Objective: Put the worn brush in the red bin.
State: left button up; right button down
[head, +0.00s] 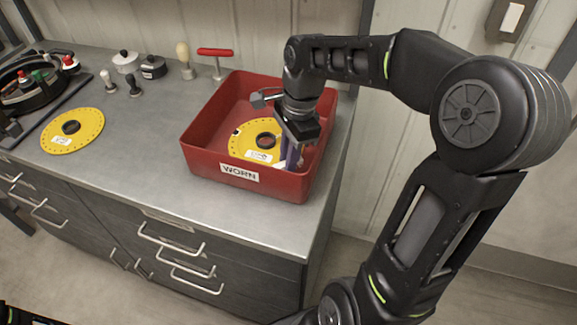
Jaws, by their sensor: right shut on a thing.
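The red bin (205,164), labelled WORN, stands on the right part of the grey bench. My right gripper (290,163) reaches down inside it, near its right side, pointing downward. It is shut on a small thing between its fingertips. The fingers mostly hide that thing, so I cannot make out whether it is the worn brush. A yellow disc (241,143) with a dark hub lies in the bin, just left of and partly behind the gripper. My left gripper is not in view.
Another yellow disc (60,139) lies on the bench (130,170) at left, near a dark round housing (22,92). Small knobs (107,82), a white pot (125,62), a black pot (152,67) and a red T-handle (216,53) stand behind. The bench front is clear.

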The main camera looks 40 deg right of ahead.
jog(key=shift+f, duration=1.85)
jog(key=shift+f, duration=0.1)
jog(key=shift+f, duration=0.15)
jog(key=c, duration=1.4)
grip_release()
jog(key=r, duration=0.4)
jog(key=d+r, duration=0.1)
jog(key=r, duration=0.7)
jog(key=shift+s+d+r, duration=0.15)
jog(key=shift+d+r, duration=0.05)
jog(key=shift+d, duration=0.2)
